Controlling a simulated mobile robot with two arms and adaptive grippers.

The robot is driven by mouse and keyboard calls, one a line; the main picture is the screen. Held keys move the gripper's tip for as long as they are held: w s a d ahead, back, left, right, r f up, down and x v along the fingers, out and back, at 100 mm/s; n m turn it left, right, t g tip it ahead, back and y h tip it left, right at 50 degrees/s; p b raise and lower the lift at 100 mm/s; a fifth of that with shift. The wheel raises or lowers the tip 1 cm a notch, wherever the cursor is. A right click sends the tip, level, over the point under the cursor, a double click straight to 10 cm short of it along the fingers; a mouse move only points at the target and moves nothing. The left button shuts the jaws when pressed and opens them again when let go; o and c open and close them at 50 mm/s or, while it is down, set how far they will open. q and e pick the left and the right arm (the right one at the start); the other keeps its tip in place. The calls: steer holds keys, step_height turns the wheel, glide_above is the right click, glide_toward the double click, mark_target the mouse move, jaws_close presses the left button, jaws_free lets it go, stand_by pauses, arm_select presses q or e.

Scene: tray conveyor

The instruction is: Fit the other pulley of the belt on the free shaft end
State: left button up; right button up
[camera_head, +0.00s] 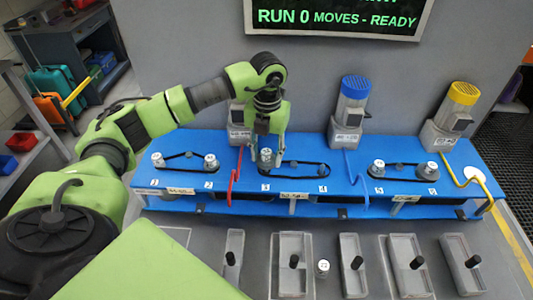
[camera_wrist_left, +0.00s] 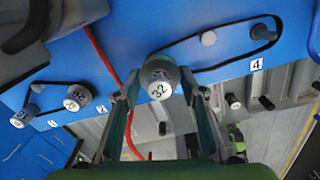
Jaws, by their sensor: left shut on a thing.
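My left gripper (camera_head: 266,155) reaches down over position 3 on the blue bench and is shut on a silver pulley (camera_wrist_left: 160,78) marked 32. The fingers (camera_wrist_left: 158,100) stand on either side of it in the left wrist view. The pulley (camera_head: 266,157) is at the left end of a black belt (camera_head: 300,162). Whether it is fully seated on its shaft is hidden. The belt runs toward position 4, where a dark shaft end (camera_wrist_left: 263,32) shows without a pulley. A loose silver pulley (camera_head: 322,267) stands on the grey surface in front. My right gripper is not in view.
Complete belt drives are at positions 1-2 (camera_head: 185,159) and 5-6 (camera_head: 405,168). A grey round post (camera_wrist_left: 208,38) stands within the belt loop. Red (camera_head: 235,175) and blue (camera_head: 355,170) cables cross the bench (camera_head: 345,196). Grey trays (camera_head: 355,280) with black pegs line the front.

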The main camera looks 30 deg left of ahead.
mark_target(266, 162)
arm_select(q)
steer(key=shift+f+b, duration=1.1)
steer(key=shift+f, duration=0.5)
steer(key=o, duration=1.3)
steer(key=shift+r, duration=0.1)
step_height(266, 162, up, 12)
steer(key=shift+d+f, duration=0.1)
